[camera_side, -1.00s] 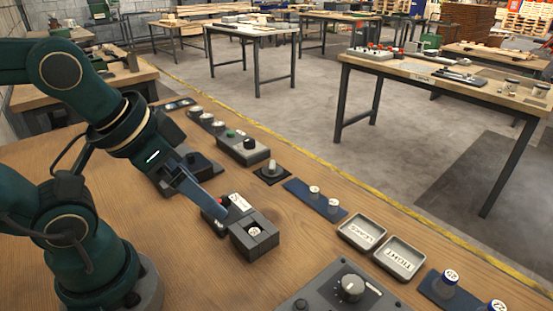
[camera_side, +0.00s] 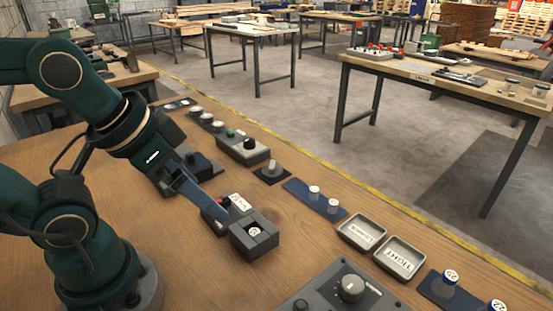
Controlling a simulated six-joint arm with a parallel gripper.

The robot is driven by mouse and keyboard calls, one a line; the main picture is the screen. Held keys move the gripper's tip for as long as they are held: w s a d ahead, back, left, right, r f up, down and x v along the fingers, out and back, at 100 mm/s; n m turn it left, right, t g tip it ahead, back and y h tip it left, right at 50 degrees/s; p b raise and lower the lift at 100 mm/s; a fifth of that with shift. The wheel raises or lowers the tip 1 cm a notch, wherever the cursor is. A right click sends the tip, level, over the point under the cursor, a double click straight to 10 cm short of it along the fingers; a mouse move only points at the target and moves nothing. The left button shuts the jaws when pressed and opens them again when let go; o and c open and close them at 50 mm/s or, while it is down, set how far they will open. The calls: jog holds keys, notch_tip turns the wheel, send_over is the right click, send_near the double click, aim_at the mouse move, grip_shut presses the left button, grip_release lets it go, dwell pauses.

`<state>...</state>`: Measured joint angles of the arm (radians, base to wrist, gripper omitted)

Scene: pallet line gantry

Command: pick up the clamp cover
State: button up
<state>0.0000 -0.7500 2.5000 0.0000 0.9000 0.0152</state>
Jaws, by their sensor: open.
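A dark grey clamp unit (camera_side: 262,245) sits on the wooden bench, with a white round piece (camera_side: 254,232) in its square recess. A white label (camera_side: 239,201) and a red knob (camera_side: 225,202) show at its back end. I cannot tell which part of the unit is the clamp cover. My gripper (camera_side: 224,216) reaches down from the left, its blue-grey finger ending over the unit's left side. It is open, and I see nothing held in it. The finger hides part of the unit, and I cannot tell whether it touches.
A grey knob panel (camera_side: 351,287) stands at the front. Two labelled trays (camera_side: 421,263) lie to the right, near vials in a dark holder (camera_side: 435,289). A button box (camera_side: 243,149) and a dark block with a knob (camera_side: 272,171) stand behind. Bare wood lies in front of the unit.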

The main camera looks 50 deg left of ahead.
jog(key=w+a+r+m+t+y, duration=0.15)
jog(key=w+r+m, duration=0.45)
jog(key=m, duration=0.6)
jog(key=m+g+y, duration=0.2)
jog(key=m+g, duration=0.2)
jog(key=m, duration=1.1)
send_over(272, 164)
jog(key=s+d, duration=0.1)
jog(key=d, duration=0.1)
notch_tip(272, 164, down, 16)
jog(key=shift+s+a+r, duration=0.1)
jog(key=shift+s+a, duration=0.05)
jog(key=shift+a+f, duration=0.2)
jog(key=shift+f, duration=0.5)
jog(key=shift+x, duration=2)
jog(key=c, duration=1.3)
